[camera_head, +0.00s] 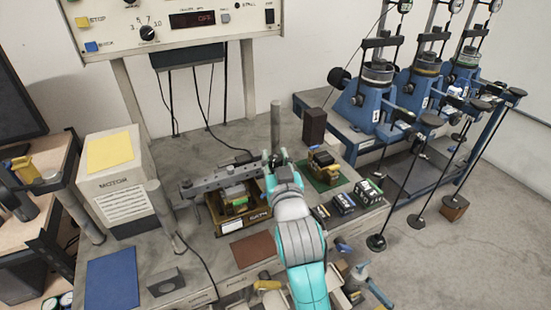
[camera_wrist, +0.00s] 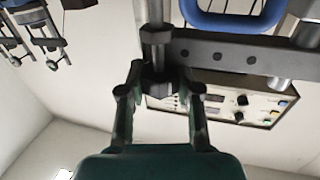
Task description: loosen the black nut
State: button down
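In the wrist view the black nut (camera_wrist: 158,84) is a dark hexagonal piece at the lower end of an upright bolt, beside a dark grey bar (camera_wrist: 225,54) with holes. My gripper (camera_wrist: 159,76) has one finger on each side of the nut, with the fingertips very close to its sides. I cannot tell whether they press on it. In the head view my gripper (camera_head: 276,160) is by the lever bar (camera_head: 222,180) on the bench, near an upright grey post (camera_head: 275,125). The nut cannot be made out there.
A blue frame (camera_wrist: 235,20) is close above the bar in the wrist view. On the bench are a wooden tray (camera_head: 232,224), a motor box (camera_head: 122,190), a green mat (camera_head: 322,180) and small black boxes (camera_head: 343,203). Blue lever presses (camera_head: 368,110) stand at the right.

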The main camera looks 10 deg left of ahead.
jog(key=shift+d+n+y, duration=0.1)
jog(key=shift+n+y, duration=0.2)
jog(key=shift+y, duration=0.2)
jog(key=shift+w+n+g+y, duration=0.1)
jog(key=shift+n+g+y, duration=1.5)
jog(key=shift+y, duration=0.7)
jog(key=n+g+y, duration=0.5)
jog(key=g, duration=0.1)
jog(key=shift+n, duration=0.3)
jog(key=n+g, duration=0.2)
jog(key=g, duration=0.2)
jog(key=n+g+y, duration=0.1)
jog(key=n+g, duration=0.2)
jog(key=g, duration=0.1)
jog(key=shift+g+y, duration=0.3)
jog(key=shift+g, duration=0.1)
jog(key=shift+n+g+h, duration=0.4)
jog(key=shift+n+g, duration=1.3)
jog(key=shift+g, duration=0.6)
jog(key=shift+f+g, duration=0.1)
jog(key=shift+g, duration=0.2)
jog(key=c, duration=0.8)
grip_release()
